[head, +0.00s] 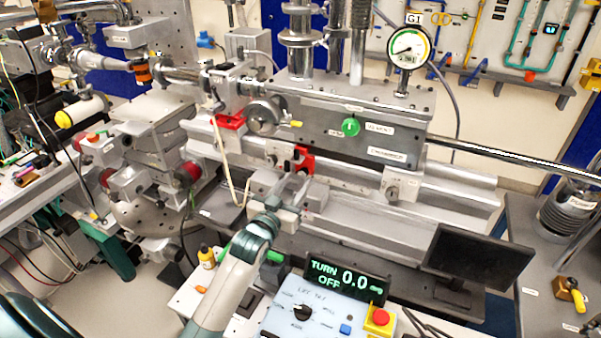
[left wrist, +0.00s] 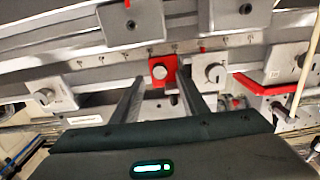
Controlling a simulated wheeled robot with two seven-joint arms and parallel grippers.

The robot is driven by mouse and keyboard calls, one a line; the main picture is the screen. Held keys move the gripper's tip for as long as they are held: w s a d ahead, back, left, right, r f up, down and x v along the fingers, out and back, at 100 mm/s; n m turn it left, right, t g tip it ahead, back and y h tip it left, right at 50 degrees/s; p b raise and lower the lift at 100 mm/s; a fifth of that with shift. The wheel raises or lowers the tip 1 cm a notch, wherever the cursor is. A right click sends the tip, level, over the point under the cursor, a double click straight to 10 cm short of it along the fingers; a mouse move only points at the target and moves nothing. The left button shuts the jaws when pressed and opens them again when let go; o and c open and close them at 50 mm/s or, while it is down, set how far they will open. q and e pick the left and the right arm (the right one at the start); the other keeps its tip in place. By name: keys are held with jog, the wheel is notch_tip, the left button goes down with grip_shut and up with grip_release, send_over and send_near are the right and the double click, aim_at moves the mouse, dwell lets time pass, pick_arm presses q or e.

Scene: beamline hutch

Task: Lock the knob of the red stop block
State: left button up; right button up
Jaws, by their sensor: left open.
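The red stop block (head: 305,160) sits on the front rail of the grey bench in the head view. In the left wrist view the red stop block (left wrist: 170,84) is near the top middle, with a round silver knob (left wrist: 159,72) on its face. My left gripper (head: 291,187) reaches up from below, just in front of the block. In the left wrist view its two fingers (left wrist: 161,82) are apart, one on each side of the knob's line. Nothing is held between them. Whether the fingertips touch the block cannot be told. My right gripper is not in view.
Other silver-knobbed grey blocks (left wrist: 214,73) sit along the rail. A red bracket (head: 229,121) and a handwheel (head: 263,116) are to the left. Below are a display reading "TURN OFF 0.0" (head: 345,279), a control box (head: 312,308) and a dark screen (head: 465,258).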

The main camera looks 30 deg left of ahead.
aim_at(302, 174)
pick_arm(q)
jog(key=shift+w+a+p, duration=0.1)
jog(key=shift+w+p, duration=0.25)
jog(key=shift+w, duration=1.65)
grip_shut()
